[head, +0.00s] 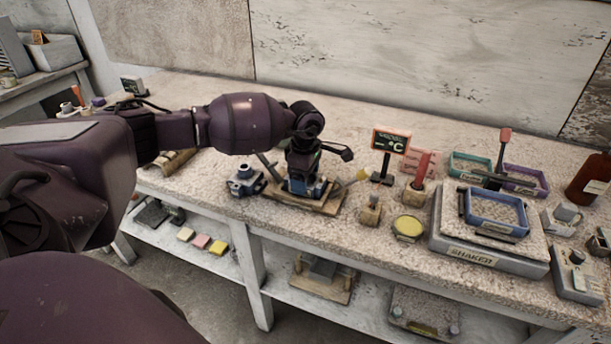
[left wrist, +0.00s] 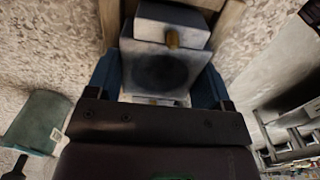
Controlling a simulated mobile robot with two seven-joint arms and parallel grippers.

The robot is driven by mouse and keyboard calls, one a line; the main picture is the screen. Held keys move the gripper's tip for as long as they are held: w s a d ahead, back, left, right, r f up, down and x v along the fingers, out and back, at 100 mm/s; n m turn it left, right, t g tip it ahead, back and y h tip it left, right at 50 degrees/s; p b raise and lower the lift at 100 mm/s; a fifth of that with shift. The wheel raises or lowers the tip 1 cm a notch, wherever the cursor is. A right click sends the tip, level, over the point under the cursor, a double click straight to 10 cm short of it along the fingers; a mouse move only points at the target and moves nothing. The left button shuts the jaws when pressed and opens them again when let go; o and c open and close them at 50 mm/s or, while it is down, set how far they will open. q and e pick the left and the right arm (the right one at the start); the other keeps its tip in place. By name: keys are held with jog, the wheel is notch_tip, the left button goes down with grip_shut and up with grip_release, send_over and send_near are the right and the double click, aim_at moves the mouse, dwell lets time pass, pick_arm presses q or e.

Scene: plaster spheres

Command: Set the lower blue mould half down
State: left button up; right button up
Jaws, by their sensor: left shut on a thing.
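The lower blue mould half (head: 306,187) is a grey-blue block, held at the wooden board (head: 325,206) on the bench. In the left wrist view the block (left wrist: 160,72) shows a round dark hollow and a brass pin. My left gripper (head: 303,182) points down and is shut on it, one blue finger on each side. The arm and gripper hide part of the block in the head view. I cannot tell whether its underside touches the board. Another blue mould piece (head: 244,181) stands just left of the board. My right gripper is not in view.
A °C display (head: 390,143), a small wooden block (head: 371,211) and a yellow round dish (head: 408,227) stand right of the board. Farther right is the shaker (head: 485,256) with a blue tray (head: 497,209). The bench behind the board is mostly clear.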

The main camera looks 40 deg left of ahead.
pick_arm(q)
jog(key=shift+f, duration=0.35)
jog(key=o, duration=1)
jog(key=shift+o, duration=0.2)
jog(key=shift+r, duration=0.1)
jog(key=shift+r+p, duration=0.65)
jog(key=shift+r, duration=1.3)
jog(key=shift+f, duration=0.1)
